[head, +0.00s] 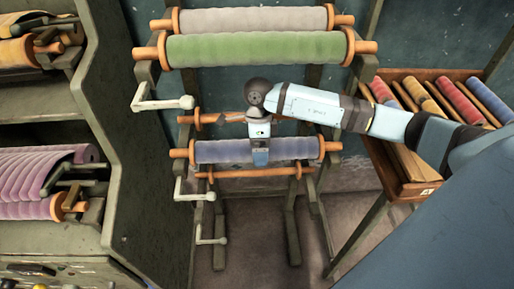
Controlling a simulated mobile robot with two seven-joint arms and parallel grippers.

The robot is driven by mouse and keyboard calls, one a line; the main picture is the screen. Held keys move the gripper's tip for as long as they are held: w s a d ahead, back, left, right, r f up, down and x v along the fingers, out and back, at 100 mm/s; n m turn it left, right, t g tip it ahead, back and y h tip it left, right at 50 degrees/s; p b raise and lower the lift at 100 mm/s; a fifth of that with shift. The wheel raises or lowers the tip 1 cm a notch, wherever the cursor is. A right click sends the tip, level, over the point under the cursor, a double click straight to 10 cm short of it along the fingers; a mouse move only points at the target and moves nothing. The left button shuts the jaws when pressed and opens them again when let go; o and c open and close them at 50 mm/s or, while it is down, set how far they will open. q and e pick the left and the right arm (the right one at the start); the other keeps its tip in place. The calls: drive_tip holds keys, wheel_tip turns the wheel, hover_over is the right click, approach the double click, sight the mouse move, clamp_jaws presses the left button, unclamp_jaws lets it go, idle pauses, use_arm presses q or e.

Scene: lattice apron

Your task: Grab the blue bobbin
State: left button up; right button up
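A blue bobbin (220,151) with orange wooden end discs and handles lies horizontally on the lower part of the rack. My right arm reaches in from the right, and my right gripper (260,159) points down at the middle of this bobbin, overlapping it in the view. The fingers are small and partly hidden by the wrist, so I cannot tell whether they are open or shut on the roll. Another, darker blue roll (488,101) sits in the wooden crate at the right. My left gripper is not in view.
Green (255,49) and grey (255,20) rolls lie on the rack above. White crank handles (165,103) stick out at its left. A wooden crate (416,188) of several rolls stands right. A shelf unit (125,150) with purple rolls (35,180) stands left.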

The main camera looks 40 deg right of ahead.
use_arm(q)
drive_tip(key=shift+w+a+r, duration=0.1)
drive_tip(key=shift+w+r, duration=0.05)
use_arm(e)
drive_tip(key=shift+s+f, duration=0.15)
drive_tip(key=shift+f, duration=0.25)
drive_tip(key=c, duration=1.3)
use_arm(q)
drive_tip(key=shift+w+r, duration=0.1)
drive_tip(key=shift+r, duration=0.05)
use_arm(e)
drive_tip(key=shift+r, duration=0.15)
